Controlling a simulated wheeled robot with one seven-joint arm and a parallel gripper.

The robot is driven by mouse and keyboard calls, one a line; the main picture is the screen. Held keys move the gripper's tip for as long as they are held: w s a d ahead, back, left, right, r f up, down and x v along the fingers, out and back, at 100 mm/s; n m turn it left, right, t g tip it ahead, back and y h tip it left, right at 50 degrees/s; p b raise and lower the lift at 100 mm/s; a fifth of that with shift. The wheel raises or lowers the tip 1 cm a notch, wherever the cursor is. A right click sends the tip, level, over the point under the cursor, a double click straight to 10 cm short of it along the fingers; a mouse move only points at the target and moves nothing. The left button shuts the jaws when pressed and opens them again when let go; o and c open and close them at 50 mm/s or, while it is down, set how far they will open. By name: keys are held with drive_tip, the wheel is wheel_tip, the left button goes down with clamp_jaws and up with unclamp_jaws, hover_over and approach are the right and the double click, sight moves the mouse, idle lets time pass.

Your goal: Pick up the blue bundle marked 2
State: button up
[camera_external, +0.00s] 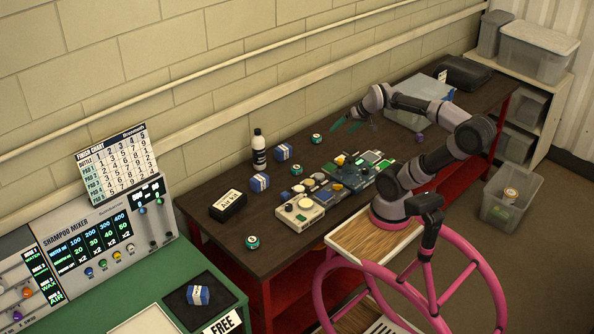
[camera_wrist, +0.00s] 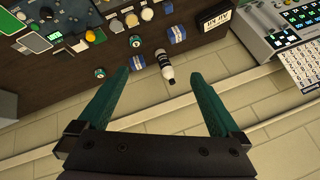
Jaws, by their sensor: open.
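Three blue-and-white bundles show in the external view. One bundle (camera_external: 283,152) lies on the dark bench near the wall, right of a bottle. A second bundle (camera_external: 260,183) lies nearer the front left. A third bundle (camera_external: 198,295) rests on a black pad on the green counter. The wrist view shows the wall-side bundle (camera_wrist: 137,61) and the second bundle (camera_wrist: 177,34). Their marks are too small to read, so I cannot tell which is 2. My gripper (camera_external: 347,126) has teal fingers, open and empty, above the bench and right of the bundles.
A black-and-white bottle (camera_external: 258,150) stands beside the wall-side bundle. Small green cans (camera_external: 316,138), a black box (camera_external: 228,205), a beige device (camera_external: 300,212) and circuit boards (camera_external: 352,174) crowd the bench. A clear bin (camera_external: 418,103) stands at the back right.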

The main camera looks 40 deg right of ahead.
drive_tip(key=w+d+f+m+g+y, duration=0.2)
drive_tip(key=w+f+m+g, duration=0.15)
drive_tip(key=w, duration=1.05)
drive_tip(key=w+d+f+m+g+y, duration=0.2)
drive_tip(key=w+f+m, duration=0.15)
drive_tip(key=w, duration=1.05)
drive_tip(key=w+d+f+m+y, duration=0.3)
drive_tip(key=w+d+f+m, duration=0.2)
drive_tip(key=w+f, duration=0.55)
drive_tip(key=m+y, duration=0.3)
drive_tip(key=m, duration=0.1)
approach(278, 155)
drive_tip(key=shift+t, duration=0.35)
drive_tip(key=x, duration=0.8)
drive_tip(key=shift+a+f, duration=0.2)
drive_tip(key=shift+f, duration=0.05)
drive_tip(key=c, duration=1.6)
